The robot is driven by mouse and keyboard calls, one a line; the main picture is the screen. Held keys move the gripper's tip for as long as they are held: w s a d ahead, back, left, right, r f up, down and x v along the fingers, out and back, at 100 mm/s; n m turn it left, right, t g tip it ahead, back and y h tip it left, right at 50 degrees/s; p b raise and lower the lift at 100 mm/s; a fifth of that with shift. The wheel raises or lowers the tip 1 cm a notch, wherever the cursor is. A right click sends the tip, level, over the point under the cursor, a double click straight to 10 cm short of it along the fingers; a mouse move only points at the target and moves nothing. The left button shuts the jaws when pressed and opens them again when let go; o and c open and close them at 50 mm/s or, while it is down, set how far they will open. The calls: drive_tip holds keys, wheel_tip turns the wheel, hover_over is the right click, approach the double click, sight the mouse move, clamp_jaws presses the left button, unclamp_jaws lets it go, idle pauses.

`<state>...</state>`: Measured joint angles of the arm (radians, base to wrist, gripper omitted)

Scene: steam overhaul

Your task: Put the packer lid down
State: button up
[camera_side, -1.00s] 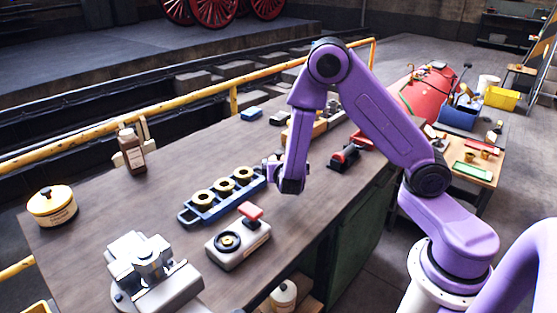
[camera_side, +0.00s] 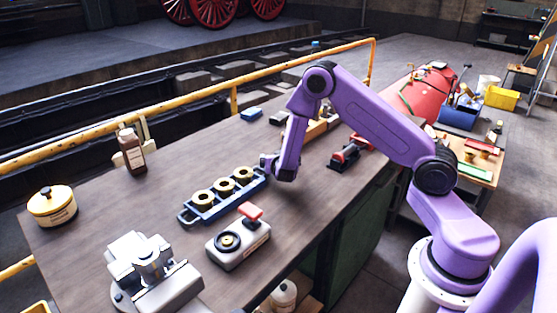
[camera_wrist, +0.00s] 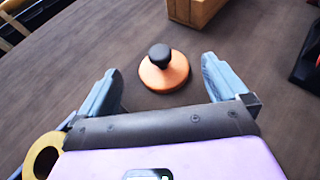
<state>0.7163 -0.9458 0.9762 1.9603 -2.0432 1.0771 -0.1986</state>
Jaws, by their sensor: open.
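A round copper-orange lid with a black knob (camera_wrist: 165,72), which I take to be the packer lid, rests on the bench top in the wrist view. My gripper (camera_wrist: 160,66) is open, with one pale blue finger on each side of the lid's near area and clear gaps to it. Nothing is held. In the side view my gripper (camera_side: 270,163) is low over the bench by the right end of the blue rack (camera_side: 190,215). I cannot make out the lid there; the arm may hide it.
The rack bears brass rings (camera_side: 203,198); one ring (camera_wrist: 40,160) shows in the wrist view. A wooden block (camera_wrist: 195,8) lies beyond the lid. A grey device with a red handle (camera_side: 240,245), a brown bottle (camera_side: 132,150) and a cream pot (camera_side: 52,207) stand on the bench.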

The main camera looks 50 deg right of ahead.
sight(278, 152)
drive_tip(key=shift+x, duration=2.6)
drive_tip(key=shift+s, duration=0.1)
drive_tip(key=c, duration=1.1)
drive_tip(key=shift+r, duration=0.45)
wheel_tip(278, 152, up, 2)
drive_tip(key=shift+r, duration=0.1)
drive_tip(key=s+a+r, duration=0.1)
drive_tip(key=s+r, duration=0.2)
drive_tip(key=s, duration=0.1)
drive_tip(key=s+a+r, duration=0.1)
drive_tip(key=s+r, duration=0.2)
drive_tip(key=s, duration=0.2)
drive_tip(key=s+a+r, duration=0.2)
drive_tip(key=s+r, duration=0.1)
drive_tip(key=s, duration=0.1)
drive_tip(key=shift+s+a+r, duration=0.1)
drive_tip(key=shift+s+r, duration=0.1)
drive_tip(key=shift+r, duration=0.2)
